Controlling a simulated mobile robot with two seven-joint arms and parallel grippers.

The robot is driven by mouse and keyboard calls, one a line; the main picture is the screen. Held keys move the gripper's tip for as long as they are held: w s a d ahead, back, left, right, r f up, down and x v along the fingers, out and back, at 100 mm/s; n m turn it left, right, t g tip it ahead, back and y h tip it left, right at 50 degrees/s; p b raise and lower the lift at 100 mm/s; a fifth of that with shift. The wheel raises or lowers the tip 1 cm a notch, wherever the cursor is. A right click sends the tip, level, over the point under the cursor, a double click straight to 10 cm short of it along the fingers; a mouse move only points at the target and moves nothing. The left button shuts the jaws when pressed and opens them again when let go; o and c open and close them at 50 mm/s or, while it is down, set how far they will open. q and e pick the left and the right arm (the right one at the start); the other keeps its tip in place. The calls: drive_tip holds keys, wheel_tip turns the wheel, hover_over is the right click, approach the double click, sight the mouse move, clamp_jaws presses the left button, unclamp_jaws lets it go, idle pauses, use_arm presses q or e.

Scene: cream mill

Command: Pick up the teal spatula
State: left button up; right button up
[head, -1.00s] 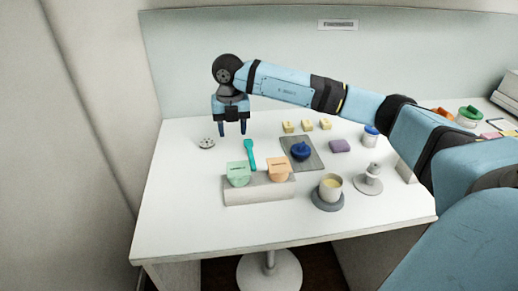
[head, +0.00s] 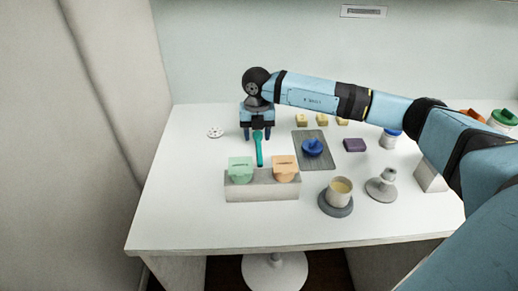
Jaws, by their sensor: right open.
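The teal spatula (head: 259,152) lies on the white table, behind the grey block with the green and orange tubs. Its wider end points to the back, toward my right gripper. My right gripper (head: 257,136) is open, pointing down at the back end of the spatula, with one finger on either side of it in the picture. I cannot tell how high the fingertips are above the table. My left gripper is not in view.
The grey block (head: 262,190) holds a green tub (head: 241,170) and an orange tub (head: 285,168). A slate board (head: 314,161) carries a blue lidded pot (head: 313,148). A white perforated disc (head: 215,132) lies left. A cup (head: 339,190) stands front right. The front left table is clear.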

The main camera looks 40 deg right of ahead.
sight(259, 153)
drive_tip(key=shift+s+f, duration=0.2)
drive_tip(key=shift+f, duration=0.8)
drive_tip(key=shift+s+f, duration=0.2)
drive_tip(key=shift+f, duration=0.8)
drive_tip(key=shift+s+f, duration=0.2)
drive_tip(key=shift+f, duration=0.8)
clamp_jaws()
